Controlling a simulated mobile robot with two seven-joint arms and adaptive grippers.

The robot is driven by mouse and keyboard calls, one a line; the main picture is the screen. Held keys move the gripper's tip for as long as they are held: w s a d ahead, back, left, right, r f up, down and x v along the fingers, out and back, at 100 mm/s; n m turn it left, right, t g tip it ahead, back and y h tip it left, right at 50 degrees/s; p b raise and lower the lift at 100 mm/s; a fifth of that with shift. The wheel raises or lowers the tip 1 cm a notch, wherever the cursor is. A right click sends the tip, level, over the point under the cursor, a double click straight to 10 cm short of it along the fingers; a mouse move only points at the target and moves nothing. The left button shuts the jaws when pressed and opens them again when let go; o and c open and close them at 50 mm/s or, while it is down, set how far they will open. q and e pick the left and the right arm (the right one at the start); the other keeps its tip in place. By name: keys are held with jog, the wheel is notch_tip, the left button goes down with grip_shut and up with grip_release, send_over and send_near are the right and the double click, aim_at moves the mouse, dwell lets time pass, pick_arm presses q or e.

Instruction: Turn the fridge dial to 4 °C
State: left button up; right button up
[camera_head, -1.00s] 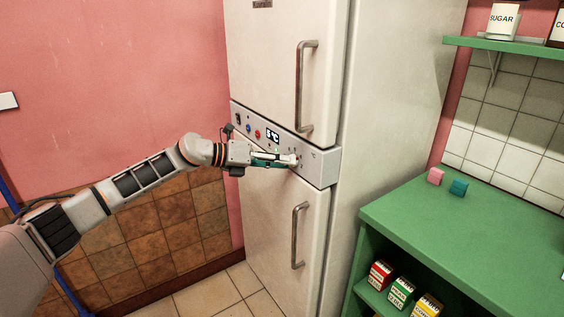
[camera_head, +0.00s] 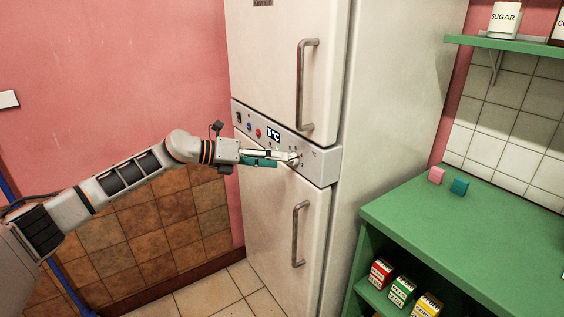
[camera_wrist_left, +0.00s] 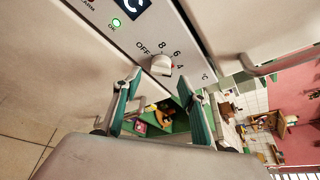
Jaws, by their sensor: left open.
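The fridge's control panel (camera_head: 318,158) runs between its two doors. In the left wrist view the dial (camera_wrist_left: 161,65) is a pale knob with a reddish mark on its right side, near the 4. OFF, 8, 6 and 4 are printed around it. My left gripper (camera_wrist_left: 160,78) is open, with one green-padded finger on either side just below the dial; I cannot tell whether they touch it. In the head view the left gripper (camera_head: 292,158) reaches the panel and largely hides the dial. The lit display (camera_head: 273,133) shows a °C reading, its digit too small to be sure of.
Door handles (camera_head: 307,90) stick out above and below the panel (camera_head: 299,235).

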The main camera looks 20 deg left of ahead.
pick_arm(q)
jog(key=v, duration=0.8)
jog(key=shift+s+a, duration=0.25)
pick_arm(e)
jog(key=shift+s, duration=0.1)
pick_arm(q)
jog(key=s+d+f+n+t+h+p, duration=0.1)
jog(key=s+d+f+n+t, duration=0.2)
jog(key=s+d+f+n, duration=0.35)
jog(key=s+d+f+n+t+p, duration=0.1)
jog(key=s+d+f+n+t, duration=0.15)
jog(key=d+f+n, duration=0.65)
jog(key=s+a+f+n+g+y+p, duration=0.2)
jog(key=s+f+n+y, duration=0.8)
jog(key=s+f+n, duration=0.8)
jog(key=s+a+f+g, duration=0.1)
jog(key=s+f+g, duration=0.1)
jog(key=s+f, duration=0.3)
jog(key=shift+s+a+f, duration=0.25)
jog(key=shift+s+f, duration=0.05)
jog(key=shift+s, duration=1.95)
pick_arm(e)
jog(key=shift+s+a+r, duration=0.15)
jog(key=shift+a+r, duration=0.05)
jog(key=shift+r, duration=0.35)
jog(key=shift+s+a+r, duration=0.15)
jog(key=shift+a+r, duration=0.05)
jog(key=shift+r, duration=0.35)
